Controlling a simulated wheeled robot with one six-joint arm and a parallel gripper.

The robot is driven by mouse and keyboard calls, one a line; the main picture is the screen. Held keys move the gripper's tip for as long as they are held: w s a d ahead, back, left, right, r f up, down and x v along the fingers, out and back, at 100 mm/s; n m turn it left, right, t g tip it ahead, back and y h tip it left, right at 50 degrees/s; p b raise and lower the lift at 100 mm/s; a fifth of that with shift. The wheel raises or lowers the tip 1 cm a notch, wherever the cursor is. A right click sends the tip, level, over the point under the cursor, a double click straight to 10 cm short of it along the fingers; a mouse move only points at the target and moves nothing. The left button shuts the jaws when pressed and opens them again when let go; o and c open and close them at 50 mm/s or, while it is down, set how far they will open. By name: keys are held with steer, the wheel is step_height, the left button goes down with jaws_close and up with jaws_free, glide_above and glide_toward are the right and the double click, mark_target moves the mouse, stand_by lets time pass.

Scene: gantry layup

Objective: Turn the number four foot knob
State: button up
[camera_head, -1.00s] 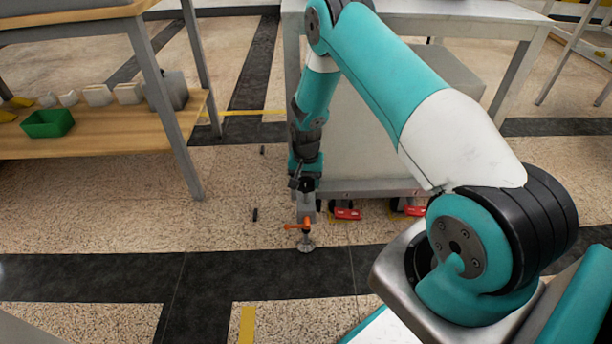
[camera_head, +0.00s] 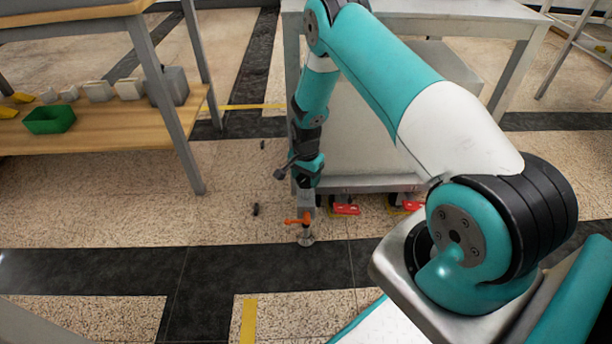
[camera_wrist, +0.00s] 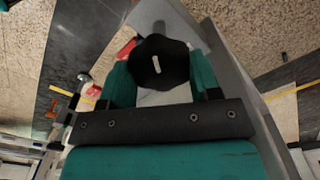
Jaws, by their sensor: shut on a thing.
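A black lobed knob (camera_wrist: 158,62) with a short white line on its face is between the two teal fingers of my gripper (camera_wrist: 160,80) in the wrist view. The fingers are shut on it from left and right. In the head view my gripper (camera_head: 305,188) points down beside the near left corner of a grey wheeled cart (camera_head: 360,188), low over the floor. The knob cannot be made out there. Just below is a metal foot (camera_head: 306,239) with an orange lever (camera_head: 294,221), resting on the floor. No number is readable on the knob.
Red caster pedals (camera_head: 346,210) show under the cart, to the right of the foot. A wooden shelf bench (camera_head: 100,140) with a green bin (camera_head: 49,120) stands at the left. Small dark pieces (camera_head: 255,209) lie on the floor. The floor left of the foot is mostly clear.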

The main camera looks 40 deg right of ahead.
steer(key=o, duration=0.9)
steer(key=shift+o, duration=0.2)
steer(key=shift+r, duration=0.1)
step_height(320, 180, up, 17)
steer(key=p, duration=0.5)
steer(key=shift+r, duration=0.15)
steer(key=shift+d, duration=0.1)
